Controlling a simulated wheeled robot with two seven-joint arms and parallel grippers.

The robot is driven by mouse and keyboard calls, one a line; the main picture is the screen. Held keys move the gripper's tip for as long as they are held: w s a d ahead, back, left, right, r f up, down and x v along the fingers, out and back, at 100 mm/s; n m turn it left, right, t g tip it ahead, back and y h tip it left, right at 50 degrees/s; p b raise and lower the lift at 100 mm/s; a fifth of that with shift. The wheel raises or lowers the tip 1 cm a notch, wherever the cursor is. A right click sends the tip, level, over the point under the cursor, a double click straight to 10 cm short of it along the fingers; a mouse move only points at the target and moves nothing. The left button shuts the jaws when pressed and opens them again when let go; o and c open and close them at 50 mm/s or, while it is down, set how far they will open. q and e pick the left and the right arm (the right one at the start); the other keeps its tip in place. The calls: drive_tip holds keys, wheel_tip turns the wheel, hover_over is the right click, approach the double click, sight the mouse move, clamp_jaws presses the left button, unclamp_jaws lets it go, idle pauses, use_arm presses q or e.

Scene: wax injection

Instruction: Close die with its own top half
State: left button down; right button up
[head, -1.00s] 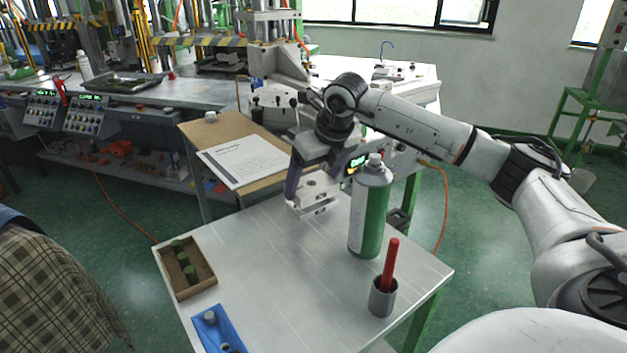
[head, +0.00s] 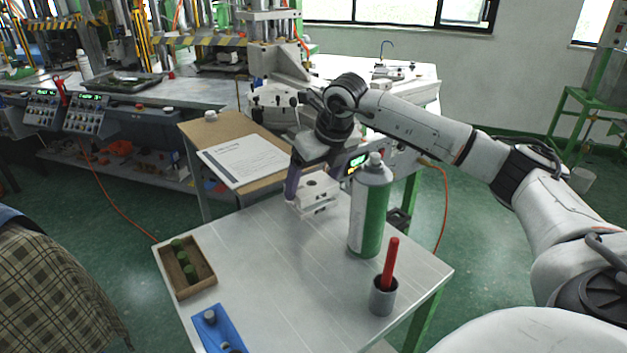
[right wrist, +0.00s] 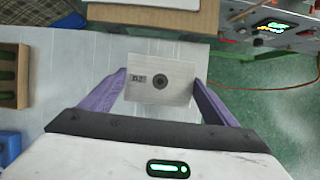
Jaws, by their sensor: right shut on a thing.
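The die's top half (head: 317,186) is a pale metal block with a dark round hole in its upper face. My right gripper (head: 312,190) is shut on it, with a purple finger on its left side. In the right wrist view the block (right wrist: 160,86) lies between both purple fingers, its hole and a small mark facing up. The die's lower half (head: 319,209) is under it on the metal table. The halves look stacked, with only a thin dark line between them; I cannot tell whether they fully touch. My left gripper is not in view.
A green and white spray can (head: 370,210) stands close right of the die. A grey cup (head: 382,298) holds a red-handled tool. A wooden box (head: 203,279) with green pieces and a blue tray (head: 232,327) lie at the left. The table (head: 285,270) is clear in the middle.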

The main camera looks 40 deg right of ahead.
drive_tip(key=shift+f+b, duration=0.6)
drive_tip(key=shift+f, duration=0.25)
drive_tip(key=o, duration=1.3)
drive_tip(key=v, duration=1)
drive_tip(key=shift+r, duration=0.15)
drive_tip(key=shift+s, duration=0.1)
